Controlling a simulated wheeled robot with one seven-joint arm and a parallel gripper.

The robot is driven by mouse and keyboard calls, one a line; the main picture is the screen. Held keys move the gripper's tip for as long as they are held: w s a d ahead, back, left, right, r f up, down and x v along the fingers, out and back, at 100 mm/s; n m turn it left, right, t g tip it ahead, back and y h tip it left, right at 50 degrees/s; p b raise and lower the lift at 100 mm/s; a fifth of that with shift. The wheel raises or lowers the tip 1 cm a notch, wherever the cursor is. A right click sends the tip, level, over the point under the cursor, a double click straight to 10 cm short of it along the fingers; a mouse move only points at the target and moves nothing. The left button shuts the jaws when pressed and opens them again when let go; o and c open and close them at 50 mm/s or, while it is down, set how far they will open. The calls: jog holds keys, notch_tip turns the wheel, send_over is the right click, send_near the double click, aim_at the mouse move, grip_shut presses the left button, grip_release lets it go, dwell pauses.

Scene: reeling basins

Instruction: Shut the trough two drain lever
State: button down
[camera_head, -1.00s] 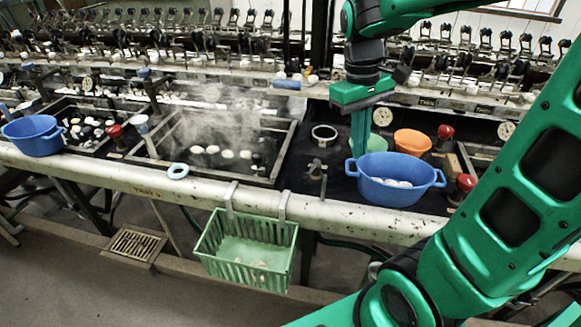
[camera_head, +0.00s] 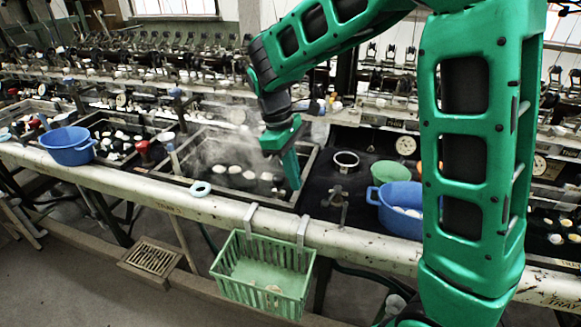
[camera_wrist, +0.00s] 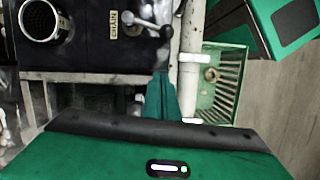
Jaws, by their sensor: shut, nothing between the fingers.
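A grey metal drain lever (camera_head: 336,203) stands on the dark bench top, right of the steaming trough (camera_head: 243,170). In the wrist view the lever (camera_wrist: 150,25) shows a round knob and an arm, beside a plate marked "DRAIN" (camera_wrist: 113,22). I cannot read whether it stands open or shut, nor a trough number. My gripper (camera_head: 293,184) is shut and empty, pointing down over the trough's right front edge, left of the lever. In the wrist view my gripper (camera_wrist: 162,82) is below the lever in the picture, apart from it.
A metal ring cup (camera_head: 345,161) stands behind the lever. A blue basin (camera_head: 388,215) and green bowl (camera_head: 392,172) are to its right, the basin partly behind my arm. A green basket (camera_head: 258,300) hangs from the white front rail (camera_head: 225,212).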

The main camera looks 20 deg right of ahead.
aim_at(332, 196)
jog(key=x, duration=0.4)
jog(key=shift+s+d+f, duration=0.25)
jog(key=shift+s+d+r, duration=0.4)
jog(key=shift+s+d, duration=0.35)
jog(key=shift+d, duration=0.1)
jog(key=shift+s+d+r, duration=0.1)
jog(key=shift+s+d, duration=0.3)
jog(key=shift+d, duration=0.1)
